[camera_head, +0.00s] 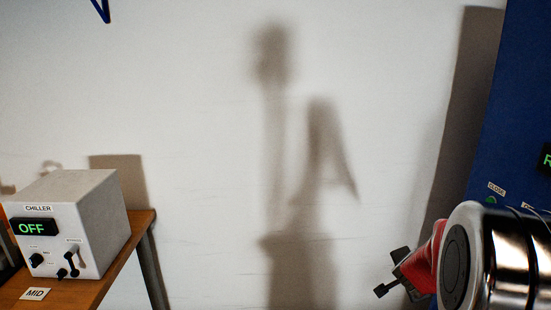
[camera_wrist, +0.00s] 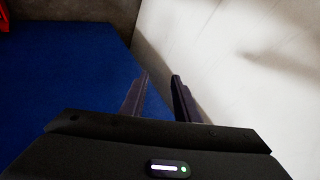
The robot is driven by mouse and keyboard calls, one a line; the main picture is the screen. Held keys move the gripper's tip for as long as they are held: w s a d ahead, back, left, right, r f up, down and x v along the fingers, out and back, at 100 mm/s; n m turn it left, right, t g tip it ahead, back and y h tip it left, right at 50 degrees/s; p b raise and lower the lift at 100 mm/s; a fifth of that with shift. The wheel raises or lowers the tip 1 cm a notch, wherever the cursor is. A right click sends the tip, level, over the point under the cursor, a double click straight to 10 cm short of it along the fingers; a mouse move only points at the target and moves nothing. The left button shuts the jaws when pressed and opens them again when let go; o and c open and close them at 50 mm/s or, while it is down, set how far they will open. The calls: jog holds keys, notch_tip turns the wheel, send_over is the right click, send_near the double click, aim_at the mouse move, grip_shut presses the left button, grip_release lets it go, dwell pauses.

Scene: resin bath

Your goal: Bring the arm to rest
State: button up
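My gripper (camera_wrist: 160,76) shows in the wrist view with its two dark fingers apart. No object shows between them. Behind the fingers are a broad blue surface on the left and a pale wall on the right; I see no contact with either. In the head view, shiny metal and red parts that look like my arm fill the lower right corner. A small dark piece juts out left of them, and I cannot tell whether it is my gripper.
A chiller box (camera_head: 75,222) reading OFF stands on a wooden table (camera_head: 143,226) marked MID at the left. A blue cabinet (camera_head: 510,130) rises at the right edge. The pale wall (camera_head: 220,120) between them carries shadows only. A red thing (camera_wrist: 4,16) shows at the wrist view's upper left.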

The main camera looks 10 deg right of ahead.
jog(key=s+a+r+n+g+y, duration=0.1)
jog(key=s+a+n+y, duration=0.3)
jog(key=a, duration=0.6)
jog(key=s+a+r+n+g+y, duration=0.1)
jog(key=s+a+r+n, duration=0.3)
jog(key=a, duration=0.6)
jog(key=s+a+r+n, duration=0.3)
jog(key=s+a+n, duration=0.2)
jog(key=s+a, duration=0.2)
jog(key=s+a+r+n+y, duration=0.1)
jog(key=s+a+r+n, duration=0.3)
jog(key=s+a, duration=0.3)
jog(key=shift+s+a+n, duration=0.4)
jog(key=shift+s+n, duration=0.15)
jog(key=shift+n, duration=0.25)
